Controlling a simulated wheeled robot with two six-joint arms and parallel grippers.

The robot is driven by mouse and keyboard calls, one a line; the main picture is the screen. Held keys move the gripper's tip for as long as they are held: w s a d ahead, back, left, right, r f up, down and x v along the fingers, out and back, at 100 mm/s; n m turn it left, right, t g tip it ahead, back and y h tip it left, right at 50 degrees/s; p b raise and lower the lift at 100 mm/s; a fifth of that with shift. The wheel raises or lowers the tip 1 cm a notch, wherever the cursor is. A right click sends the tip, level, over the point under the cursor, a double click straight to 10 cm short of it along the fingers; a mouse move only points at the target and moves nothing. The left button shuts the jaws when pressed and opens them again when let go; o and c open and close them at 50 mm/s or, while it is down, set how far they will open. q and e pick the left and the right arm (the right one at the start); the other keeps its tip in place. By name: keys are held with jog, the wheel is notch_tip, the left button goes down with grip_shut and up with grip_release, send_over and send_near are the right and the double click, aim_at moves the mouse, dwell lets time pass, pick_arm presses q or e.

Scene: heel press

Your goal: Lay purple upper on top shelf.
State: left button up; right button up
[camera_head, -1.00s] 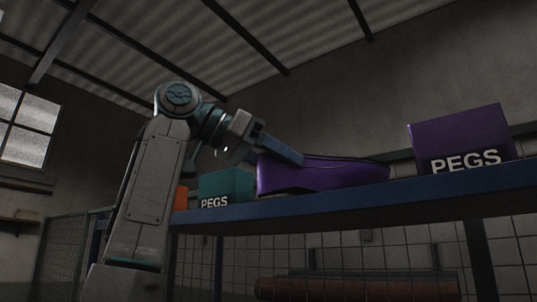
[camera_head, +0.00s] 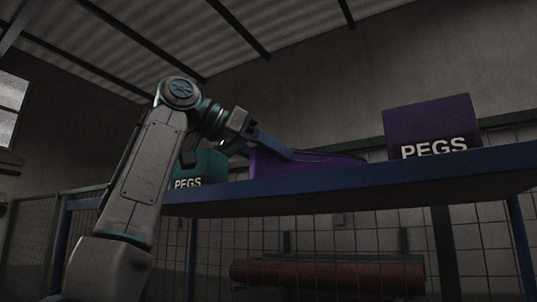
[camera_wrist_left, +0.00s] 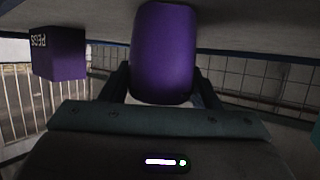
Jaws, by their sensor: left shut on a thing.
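The purple upper (camera_head: 305,163) is at the top shelf (camera_head: 330,188), between a teal box and a purple box in the head view. The shelf's front edge hides its underside, so I cannot tell whether it rests on the board. My left gripper (camera_head: 288,154) is shut on the upper, with a finger lying along its near side. In the left wrist view the upper (camera_wrist_left: 163,50) sits between the two fingers (camera_wrist_left: 163,88). My right gripper is not in view.
A purple PEGS box (camera_head: 430,128) stands on the shelf to the right of the upper. A teal PEGS box (camera_head: 203,168) stands to its left, partly behind my left arm. A brown roll (camera_head: 325,275) lies under the shelf, and a wire mesh runs behind.

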pick_arm(q)
jog(key=shift+f+b, duration=0.6)
jog(key=shift+f, duration=0.25)
dwell(0.3)
jog(key=o, duration=1.2)
jog(key=shift+c, duration=0.2)
jog(key=shift+s+a+r, duration=0.1)
jog(key=shift+a, duration=0.2)
jog(key=b+v, duration=0.3)
jog(key=v, duration=0.7)
jog(key=shift+r, duration=0.1)
jog(key=shift+s+a, duration=0.1)
